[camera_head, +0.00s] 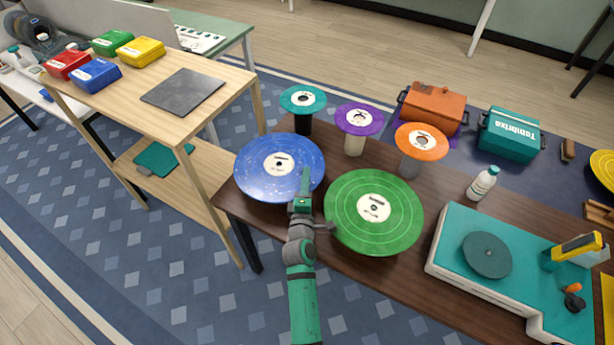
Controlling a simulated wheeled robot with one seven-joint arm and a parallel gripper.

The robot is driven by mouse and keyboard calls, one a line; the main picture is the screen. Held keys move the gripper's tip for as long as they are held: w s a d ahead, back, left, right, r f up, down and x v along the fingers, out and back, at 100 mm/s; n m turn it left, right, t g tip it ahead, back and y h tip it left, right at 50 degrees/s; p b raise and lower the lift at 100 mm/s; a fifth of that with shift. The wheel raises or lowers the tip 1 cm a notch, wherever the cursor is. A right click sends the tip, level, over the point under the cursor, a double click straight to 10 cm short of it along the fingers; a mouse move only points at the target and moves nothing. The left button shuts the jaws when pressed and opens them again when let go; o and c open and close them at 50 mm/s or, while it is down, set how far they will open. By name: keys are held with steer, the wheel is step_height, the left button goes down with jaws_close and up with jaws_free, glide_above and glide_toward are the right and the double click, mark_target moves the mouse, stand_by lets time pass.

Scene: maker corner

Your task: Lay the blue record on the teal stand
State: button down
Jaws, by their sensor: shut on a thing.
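The blue record (268,172), a large disc with a white label, is at the left end of the dark table. My gripper (306,178) is shut on its right rim. The record looks level; its underside is hidden, and I cannot tell how far it is above the table. The teal stand (303,99), a teal round top with a white centre on a black post, stands just behind the blue record, apart from it in the picture.
A large green record (395,215) is close to the right of my gripper. Purple (372,122) and orange (434,142) stands are right of the teal one. A turntable (450,255) and a white bottle (483,183) are further right. A wooden shelf (215,92) stands left.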

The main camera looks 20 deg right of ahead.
steer(key=shift+a+f, duration=0.15)
steer(key=shift+f, duration=0.15)
steer(key=shift+r, duration=0.4)
steer(key=shift+r, duration=0.1)
steer(key=shift+r, duration=0.35)
steer(key=shift+f, duration=0.8)
stand_by(1.0)
steer(key=c, duration=2.2)
jaws_free()
steer(key=shift+s, duration=0.1)
